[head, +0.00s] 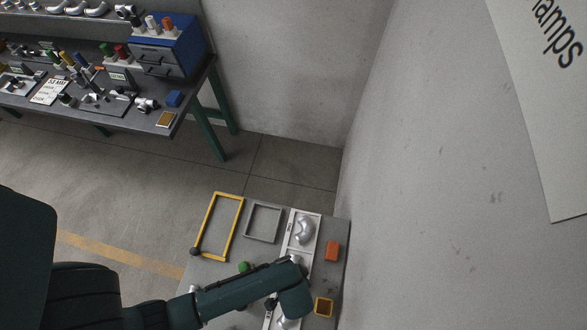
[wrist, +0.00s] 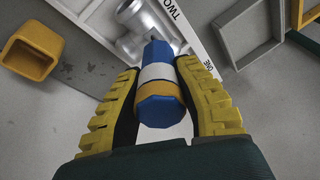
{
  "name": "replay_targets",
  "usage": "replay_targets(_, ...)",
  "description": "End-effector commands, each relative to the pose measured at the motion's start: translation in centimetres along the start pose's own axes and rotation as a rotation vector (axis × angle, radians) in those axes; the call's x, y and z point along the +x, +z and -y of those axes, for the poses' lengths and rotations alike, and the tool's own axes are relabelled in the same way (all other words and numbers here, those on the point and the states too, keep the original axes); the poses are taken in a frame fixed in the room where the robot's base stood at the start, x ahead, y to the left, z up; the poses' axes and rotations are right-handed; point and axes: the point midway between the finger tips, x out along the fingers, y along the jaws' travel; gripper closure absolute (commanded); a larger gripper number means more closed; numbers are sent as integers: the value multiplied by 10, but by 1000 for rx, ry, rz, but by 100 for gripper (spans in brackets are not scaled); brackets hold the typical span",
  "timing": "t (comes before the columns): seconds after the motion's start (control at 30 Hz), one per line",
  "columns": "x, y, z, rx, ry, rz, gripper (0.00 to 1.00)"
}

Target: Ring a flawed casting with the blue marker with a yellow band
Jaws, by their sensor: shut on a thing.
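In the wrist view, my gripper (wrist: 160,72) is shut on the blue marker (wrist: 160,113), which has a white band and a yellow band. The marker's narrow end points at a silver pipe-shaped casting (wrist: 138,22) in a white tray (wrist: 198,38) lettered "TWO" and "ONE". I cannot tell whether its tip touches the casting. In the head view, another silver casting (head: 304,231) lies in the tray's far end. My arm covers the middle of the tray and hides the marker. No flaw or drawn ring can be made out.
On the small table, a yellow frame (head: 211,240) and a grey frame (head: 250,222) lie left of the tray. An orange block (head: 332,251) and an orange-yellow open box (head: 324,299) are to its right, near the wall. A workbench (head: 165,122) with a blue cabinet (head: 180,50) stands behind.

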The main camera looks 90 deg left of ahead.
Motion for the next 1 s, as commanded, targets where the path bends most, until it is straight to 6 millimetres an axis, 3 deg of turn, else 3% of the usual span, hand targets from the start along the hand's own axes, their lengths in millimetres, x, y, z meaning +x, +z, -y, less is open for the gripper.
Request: replay_targets(1.0, 4, 1, -1, 0, 0, 0, 100)
